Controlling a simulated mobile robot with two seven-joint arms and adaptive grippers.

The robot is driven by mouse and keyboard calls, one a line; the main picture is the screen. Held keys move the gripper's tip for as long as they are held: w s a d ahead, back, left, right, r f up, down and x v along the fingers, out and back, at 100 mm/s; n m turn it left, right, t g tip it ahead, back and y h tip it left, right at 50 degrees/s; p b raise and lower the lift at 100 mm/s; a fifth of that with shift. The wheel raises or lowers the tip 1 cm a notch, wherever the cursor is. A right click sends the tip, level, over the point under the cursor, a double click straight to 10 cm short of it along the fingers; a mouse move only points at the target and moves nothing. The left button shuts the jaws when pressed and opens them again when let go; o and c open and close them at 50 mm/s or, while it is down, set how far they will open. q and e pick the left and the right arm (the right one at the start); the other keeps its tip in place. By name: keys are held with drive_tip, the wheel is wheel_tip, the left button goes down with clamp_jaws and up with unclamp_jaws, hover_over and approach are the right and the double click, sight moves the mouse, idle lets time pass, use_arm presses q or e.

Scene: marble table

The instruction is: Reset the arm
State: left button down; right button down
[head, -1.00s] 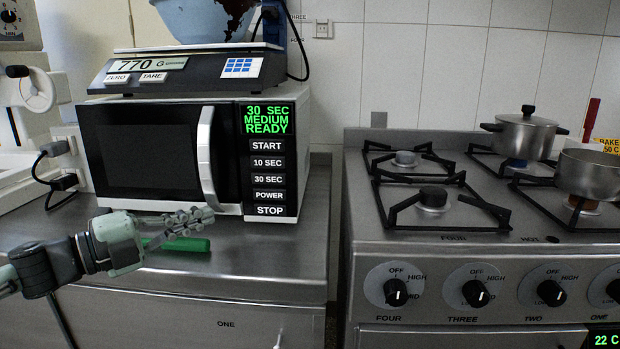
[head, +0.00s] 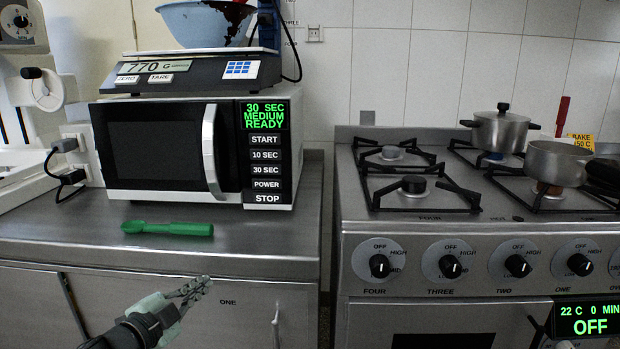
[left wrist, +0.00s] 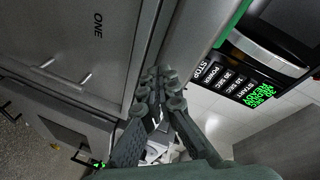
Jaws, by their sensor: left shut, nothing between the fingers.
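My left gripper (head: 196,289) is in the lower left of the head view, in front of the cabinet door marked ONE and below the counter edge. Its fingers are together with nothing between them. In the left wrist view the fingers (left wrist: 158,95) show close together in the middle. My right gripper is not in view.
A green spoon (head: 168,228) lies on the steel counter (head: 60,228) before the microwave (head: 160,150), which carries a scale (head: 195,68) and a blue bowl (head: 205,24). The stove (head: 430,215) with two pots (head: 500,133) stands at right.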

use_arm(q)
drive_tip(key=s+a+f+n+g+y, duration=0.2)
drive_tip(key=s+f+n+g+y, duration=0.3)
drive_tip(key=f, duration=0.7)
drive_tip(key=s+a+f+n+y, duration=0.15)
drive_tip(key=s+f+n, duration=0.25)
drive_tip(key=s+f, duration=0.55)
drive_tip(key=s+f+n+g, duration=0.4)
drive_tip(key=s+f+g, duration=0.3)
drive_tip(key=s+f, duration=1)
drive_tip(key=s, duration=0.3)
drive_tip(key=shift+s+a+f+n+g, duration=0.15)
drive_tip(key=shift+a+f+n+g, duration=0.15)
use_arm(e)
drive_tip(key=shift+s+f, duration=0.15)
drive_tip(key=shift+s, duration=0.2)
